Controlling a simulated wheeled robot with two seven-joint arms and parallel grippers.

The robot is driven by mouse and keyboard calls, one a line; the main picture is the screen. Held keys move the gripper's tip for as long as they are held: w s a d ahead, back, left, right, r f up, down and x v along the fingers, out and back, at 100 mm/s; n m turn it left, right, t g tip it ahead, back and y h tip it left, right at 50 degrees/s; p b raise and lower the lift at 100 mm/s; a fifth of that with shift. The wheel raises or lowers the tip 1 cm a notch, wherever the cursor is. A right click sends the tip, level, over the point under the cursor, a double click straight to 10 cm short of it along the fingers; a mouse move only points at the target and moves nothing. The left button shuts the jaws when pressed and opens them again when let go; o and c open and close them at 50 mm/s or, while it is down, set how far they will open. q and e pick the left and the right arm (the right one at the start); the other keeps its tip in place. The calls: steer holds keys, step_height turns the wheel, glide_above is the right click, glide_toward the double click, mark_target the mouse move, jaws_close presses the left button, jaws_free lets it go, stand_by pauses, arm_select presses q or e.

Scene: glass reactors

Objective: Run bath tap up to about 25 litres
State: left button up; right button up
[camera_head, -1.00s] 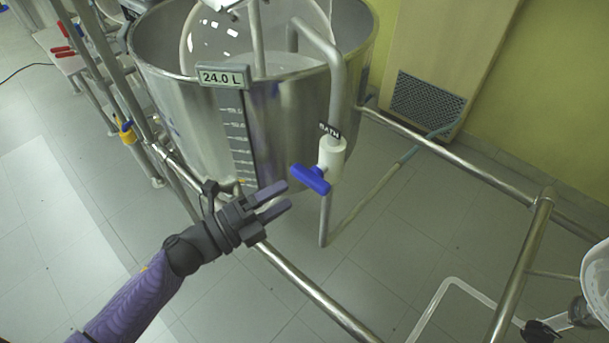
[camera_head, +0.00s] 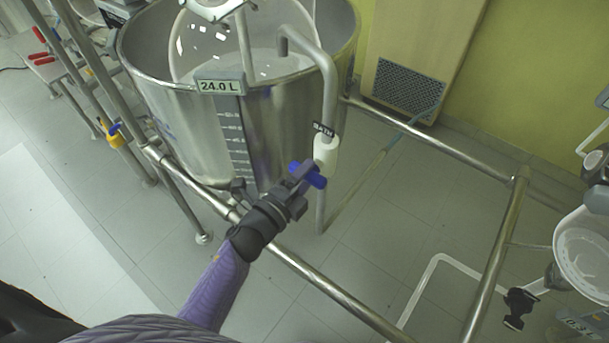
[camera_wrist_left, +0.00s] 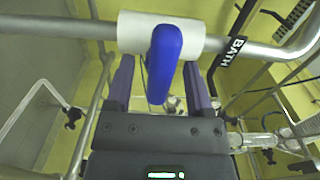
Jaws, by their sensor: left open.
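The bath tap has a white body (camera_head: 325,150) on a bent metal pipe under a black BATH label (camera_head: 322,130). Its blue handle (camera_head: 308,174) shows at my left gripper (camera_head: 298,178). In the left wrist view the blue handle (camera_wrist_left: 164,62) hangs between the two open fingers of the left gripper (camera_wrist_left: 162,88), with gaps on both sides. The white tap body (camera_wrist_left: 130,32) lies across just beyond the fingertips. The steel bath (camera_head: 190,130) carries a display (camera_head: 221,86) reading 24.0 L and a level scale below it. My right gripper is not in view.
A metal rail frame (camera_head: 430,135) surrounds the bath, with one bar (camera_head: 290,258) passing under my left forearm. A glass vessel (camera_head: 205,45) sits inside the bath. A black-handled valve (camera_head: 520,300) and a white vessel (camera_head: 585,255) stand at the right.

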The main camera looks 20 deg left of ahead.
arm_select(q)
jaws_close()
stand_by(0.4)
steer(key=n+p, duration=0.1)
steer(key=n, duration=0.2)
steer(key=shift+r+n, duration=0.1)
steer(key=shift+n, duration=0.3)
steer(key=shift+n+p, duration=0.75)
steer(key=shift+n, duration=1.25)
jaws_free()
